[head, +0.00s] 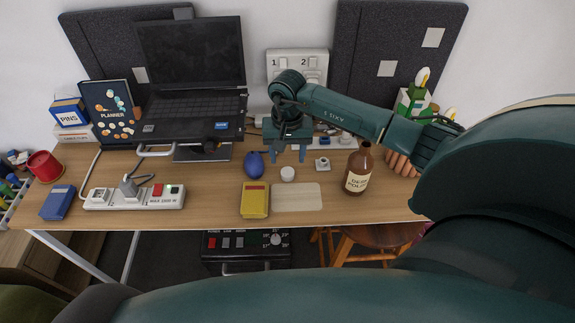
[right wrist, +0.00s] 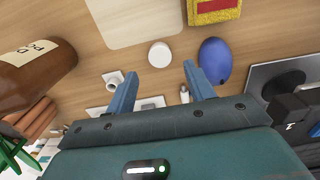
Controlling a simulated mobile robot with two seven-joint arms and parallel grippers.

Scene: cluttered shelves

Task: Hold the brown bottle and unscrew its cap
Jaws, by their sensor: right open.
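The brown bottle (head: 357,172) with a cream label stands upright on the desk, right of centre. Its narrow top reaches up near my right arm, and I cannot make out a cap on it. The bottle also shows on the left of the right wrist view (right wrist: 30,80), its top outside the picture. My right gripper (head: 289,155) is open and empty, pointing down over the desk to the left of the bottle, apart from it. In the right wrist view its blue fingers (right wrist: 161,72) are spread near a small white round object (right wrist: 159,54). My left gripper is not in view.
A blue oval object (head: 254,165), a yellow sponge-like block (head: 255,200) and a pale board (head: 296,197) lie near the gripper. A laptop (head: 192,90) and power strip (head: 135,198) are left. A small white socket-like piece (head: 322,164) lies between gripper and bottle.

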